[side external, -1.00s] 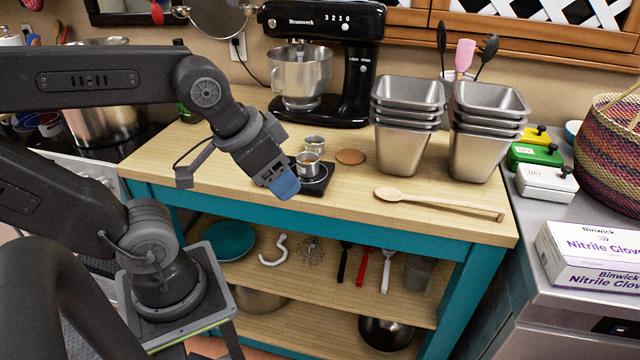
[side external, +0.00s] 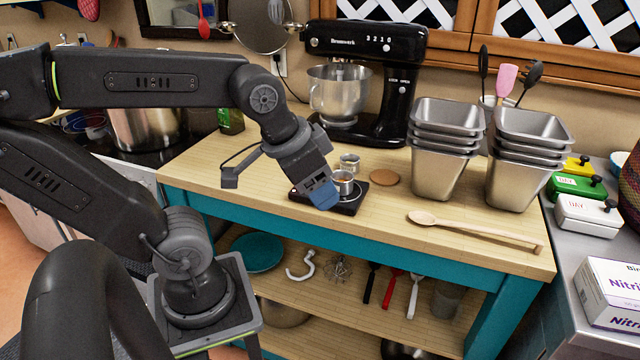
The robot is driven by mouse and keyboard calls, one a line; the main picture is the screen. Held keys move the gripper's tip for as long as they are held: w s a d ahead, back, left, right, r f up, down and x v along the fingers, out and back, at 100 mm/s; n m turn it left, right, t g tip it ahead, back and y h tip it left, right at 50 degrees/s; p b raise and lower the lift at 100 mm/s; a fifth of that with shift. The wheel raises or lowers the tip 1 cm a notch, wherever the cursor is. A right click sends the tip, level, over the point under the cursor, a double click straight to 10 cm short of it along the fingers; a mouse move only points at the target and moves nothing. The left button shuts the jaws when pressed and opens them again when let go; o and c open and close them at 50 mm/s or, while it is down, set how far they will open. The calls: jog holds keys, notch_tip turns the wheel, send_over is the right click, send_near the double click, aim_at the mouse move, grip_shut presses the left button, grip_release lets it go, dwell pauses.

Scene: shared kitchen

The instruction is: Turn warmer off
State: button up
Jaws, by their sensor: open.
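The warmer (side external: 352,207) is a small flat black plate on the wooden worktop, near its front edge. A small metal cup (side external: 343,183) with orange-brown contents stands on it. My gripper (side external: 324,197) points down with its blue tips at the front left part of the warmer, close to the cup. Whether the tips touch the warmer I cannot tell. The gripper hides the warmer's left side, and no switch or light on it can be made out. Nothing shows between the jaws.
A second small metal cup (side external: 349,162) and a round brown coaster (side external: 384,177) lie close behind. A black stand mixer (side external: 392,80) stands at the back. Stacked metal pans (side external: 440,165) and a wooden spoon (side external: 470,226) are to the right.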

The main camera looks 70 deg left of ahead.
jog(key=w+a+f+m+g, duration=0.1)
jog(key=w+a+m+g, duration=0.2)
jog(key=a, duration=1)
jog(key=w+a+f+m+g, duration=0.15)
jog(key=w+a, duration=0.45)
jog(key=a, duration=0.7)
jog(key=shift+n+g, duration=0.35)
jog(key=shift+n, duration=0.1)
notch_tip(320, 180, down, 13)
jog(key=shift+d+r, duration=0.1)
jog(key=shift+c, duration=0.3)
jog(key=c, duration=0.9)
